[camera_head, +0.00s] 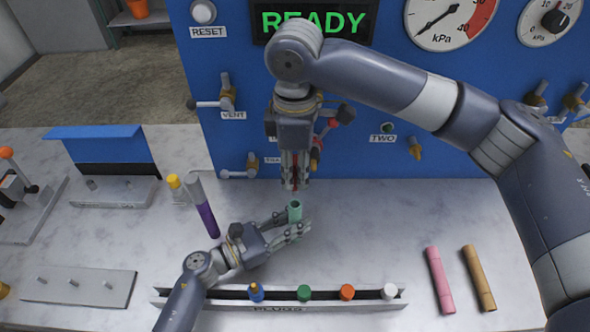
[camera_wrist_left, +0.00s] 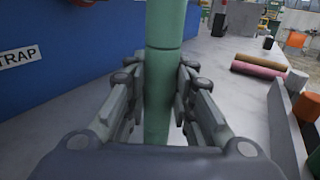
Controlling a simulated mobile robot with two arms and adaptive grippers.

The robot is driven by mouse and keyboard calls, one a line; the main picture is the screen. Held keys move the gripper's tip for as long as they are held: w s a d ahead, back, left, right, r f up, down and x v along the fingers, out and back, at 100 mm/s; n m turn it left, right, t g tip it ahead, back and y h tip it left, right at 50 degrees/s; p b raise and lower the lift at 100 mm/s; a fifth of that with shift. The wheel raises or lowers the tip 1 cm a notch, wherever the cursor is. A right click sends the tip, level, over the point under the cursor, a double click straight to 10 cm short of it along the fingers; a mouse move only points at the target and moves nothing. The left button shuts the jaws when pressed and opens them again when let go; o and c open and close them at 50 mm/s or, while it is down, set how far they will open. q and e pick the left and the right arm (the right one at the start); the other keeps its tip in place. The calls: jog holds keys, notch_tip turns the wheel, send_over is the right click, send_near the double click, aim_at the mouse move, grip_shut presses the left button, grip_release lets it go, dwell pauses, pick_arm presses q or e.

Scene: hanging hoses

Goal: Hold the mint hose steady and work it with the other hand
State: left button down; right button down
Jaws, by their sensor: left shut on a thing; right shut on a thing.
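The mint hose (camera_head: 295,211) stands upright over the bench with its open end up. My left gripper (camera_head: 298,229) is shut around it from the left side. In the left wrist view the mint hose (camera_wrist_left: 165,60) runs up between the two fingers (camera_wrist_left: 160,108) and out of the top of the picture. My right gripper (camera_head: 295,184) points straight down just above the hose's open end. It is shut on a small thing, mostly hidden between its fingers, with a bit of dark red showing.
A plug rack (camera_head: 275,293) with blue, green, orange and white plugs lies in front. Pink (camera_head: 440,279) and tan (camera_head: 479,278) hoses lie at right. A purple-and-grey hose (camera_head: 203,207) leans at left. Behind is a blue panel (camera_head: 350,160) with valves, gauges and a READY display (camera_head: 314,22).

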aim_at(295, 159)
jog(key=shift+r, duration=0.1)
jog(key=shift+r, duration=1.4)
pick_arm(q)
jog(key=c, duration=1.3)
grip_release()
